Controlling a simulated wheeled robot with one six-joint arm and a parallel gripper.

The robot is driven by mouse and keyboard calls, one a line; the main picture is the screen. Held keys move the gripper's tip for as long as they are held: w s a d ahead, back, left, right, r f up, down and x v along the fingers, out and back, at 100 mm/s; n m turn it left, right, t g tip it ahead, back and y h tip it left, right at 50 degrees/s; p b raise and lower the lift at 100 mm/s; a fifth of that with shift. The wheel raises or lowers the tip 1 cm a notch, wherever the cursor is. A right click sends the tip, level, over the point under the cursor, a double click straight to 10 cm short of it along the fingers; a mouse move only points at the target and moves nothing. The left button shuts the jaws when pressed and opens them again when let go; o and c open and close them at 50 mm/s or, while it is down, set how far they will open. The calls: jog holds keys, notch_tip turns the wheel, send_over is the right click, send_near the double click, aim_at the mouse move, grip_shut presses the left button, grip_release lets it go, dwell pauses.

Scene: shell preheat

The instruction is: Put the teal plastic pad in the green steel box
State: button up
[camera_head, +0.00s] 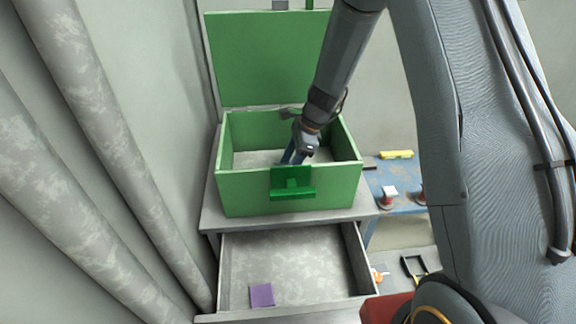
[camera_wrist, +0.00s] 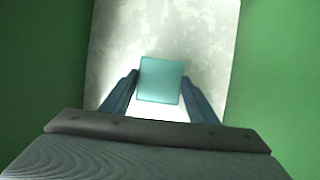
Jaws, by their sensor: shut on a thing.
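The green steel box (camera_head: 240,190) stands on a grey cabinet with its lid raised at the back. My gripper (camera_head: 292,160) reaches down into the box from above, and its fingertips are partly hidden by the front wall. In the wrist view my gripper (camera_wrist: 160,88) is shut on the teal plastic pad (camera_wrist: 160,80), a light teal square between the two blue fingers. The pale box floor shows beyond the pad, with green walls on both sides. The pad is hidden in the head view. I cannot tell whether it touches the floor.
Below the box, an open grey drawer (camera_head: 320,265) holds a purple pad (camera_head: 262,295). At the right, a blue table (camera_head: 385,172) bears a yellow object (camera_head: 396,154) and small red and white items. Thick grey pipes (camera_head: 85,110) run along the left.

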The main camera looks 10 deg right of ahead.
jog(key=shift+f, duration=0.15)
jog(key=o, duration=1.1)
jog(key=p+v, duration=0.2)
jog(key=v, duration=1)
jog(key=s+r+n, duration=0.5)
jog(key=s+r, duration=0.1)
jog(key=s, duration=0.1)
jog(key=s+r+n+h, duration=0.1)
jog(key=s+r+n, duration=0.1)
jog(key=s+n, duration=0.3)
jog(key=s+d+r+n+h, duration=0.1)
jog(key=s+n, duration=0.4)
jog(key=s, duration=0.5)
jog(key=s+r+n+h, duration=0.1)
jog(key=s+r+n, duration=0.2)
jog(key=s, duration=0.4)
jog(key=shift+s+d+r+n+h, duration=0.1)
jog(key=shift+d+n+h, duration=0.1)
jog(key=shift+n, duration=0.25)
jog(key=shift+s+d+r+n+h, duration=0.1)
jog(key=shift+r+n+h, duration=0.1)
jog(key=shift+n, duration=0.25)
